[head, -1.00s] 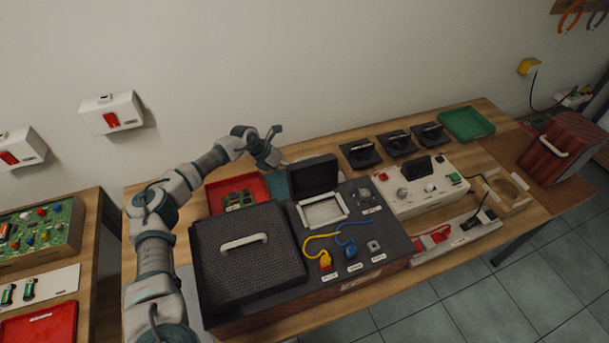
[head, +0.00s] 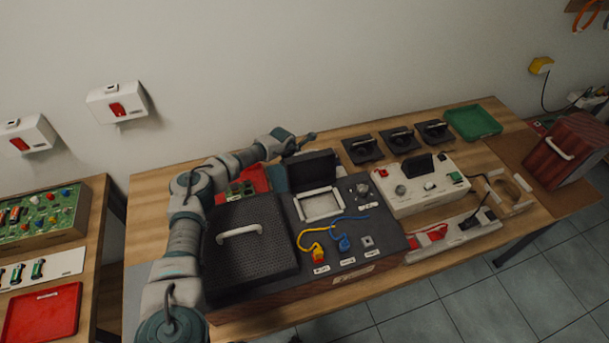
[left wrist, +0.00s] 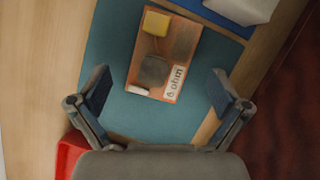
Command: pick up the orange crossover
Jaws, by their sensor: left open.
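The orange crossover (left wrist: 146,72) is a flat orange board with a yellow block, dark round parts and a white "6 ohm" label. It lies on a teal mat (left wrist: 105,45) in the left wrist view. My left gripper (left wrist: 160,88) is open and empty, its fingers on either side of the crossover's lower end in that view; I cannot tell the height above it. In the head view my left gripper (head: 302,139) is over the table behind the raised black lid, and the crossover is hidden there. My right gripper is not in view.
The hifi unit (head: 385,245) with its raised lid (head: 313,172) stands in front of the mat. A red tray (left wrist: 68,155) is beside the mat. A blue item with a white part (left wrist: 242,8) lies at the mat's far edge. Black holders (head: 361,148) stand to the right.

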